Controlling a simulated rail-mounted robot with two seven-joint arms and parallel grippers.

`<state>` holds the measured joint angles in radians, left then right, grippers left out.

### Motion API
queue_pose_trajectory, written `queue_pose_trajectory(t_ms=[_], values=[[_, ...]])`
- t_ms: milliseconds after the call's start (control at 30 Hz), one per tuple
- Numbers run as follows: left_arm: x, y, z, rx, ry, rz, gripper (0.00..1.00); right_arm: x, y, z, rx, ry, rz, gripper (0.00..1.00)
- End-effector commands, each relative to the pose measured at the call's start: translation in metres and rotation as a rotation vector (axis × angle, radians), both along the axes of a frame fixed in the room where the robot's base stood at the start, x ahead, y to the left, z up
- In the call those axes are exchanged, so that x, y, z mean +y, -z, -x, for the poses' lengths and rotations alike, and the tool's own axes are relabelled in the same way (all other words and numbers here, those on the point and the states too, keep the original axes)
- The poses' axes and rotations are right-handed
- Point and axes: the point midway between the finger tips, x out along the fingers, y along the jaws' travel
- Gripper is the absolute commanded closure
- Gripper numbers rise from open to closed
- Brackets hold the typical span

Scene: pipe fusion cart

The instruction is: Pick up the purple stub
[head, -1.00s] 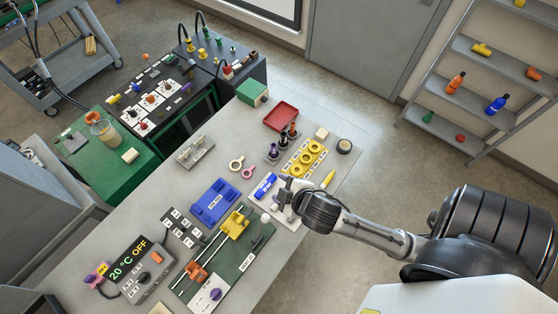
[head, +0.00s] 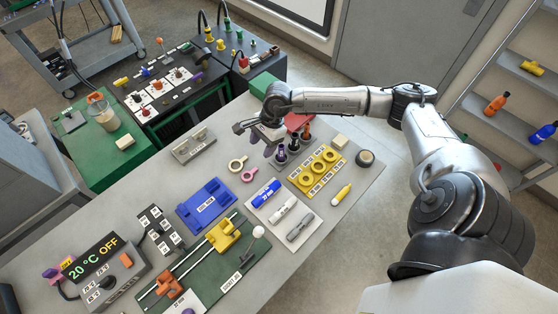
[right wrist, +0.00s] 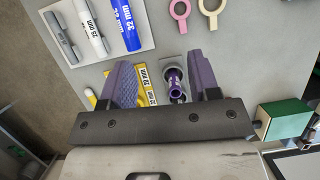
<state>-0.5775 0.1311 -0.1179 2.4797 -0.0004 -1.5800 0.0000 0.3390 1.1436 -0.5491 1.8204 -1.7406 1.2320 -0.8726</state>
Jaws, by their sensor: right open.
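The purple stub (right wrist: 175,86) shows in the right wrist view between my two purple fingers, with a gap on either side. It stands in a dark grey holder (right wrist: 173,58). In the head view the stub (head: 280,151) is the nearest of a row of three dark stands, close beside my fingers and partly crowded by them. My right gripper (head: 262,142) is open and empty, just above and to the left of this row; it also shows in the right wrist view (right wrist: 163,82). My left gripper is not in view.
Two other stubs stand close behind (head: 305,132). A yellow tray with rings (head: 300,178) is to the right. Two ring tools (head: 237,164) lie left.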

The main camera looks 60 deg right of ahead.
Motion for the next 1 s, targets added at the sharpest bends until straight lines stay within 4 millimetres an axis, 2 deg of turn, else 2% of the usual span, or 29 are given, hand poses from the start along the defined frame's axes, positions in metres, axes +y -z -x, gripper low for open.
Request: queue_pose_trajectory(t_ms=[33,100,200,300,700,1000], values=[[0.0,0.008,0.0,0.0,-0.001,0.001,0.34,-0.024,0.004,0.001,0.023,-0.014,0.089,0.44],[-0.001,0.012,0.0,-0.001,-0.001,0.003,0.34,-0.051,0.003,0.005,0.059,-0.029,0.187,0.44],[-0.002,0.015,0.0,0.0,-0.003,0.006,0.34,-0.077,0.0,0.01,0.101,-0.043,0.284,0.44],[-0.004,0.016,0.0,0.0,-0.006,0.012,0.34,-0.091,0.002,0.014,0.126,-0.046,0.335,0.44],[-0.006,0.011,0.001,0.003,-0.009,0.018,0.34,-0.095,0.063,0.015,0.139,-0.048,0.352,0.44],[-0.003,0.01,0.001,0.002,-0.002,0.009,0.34,-0.095,0.082,0.016,0.137,-0.049,0.353,0.44]])
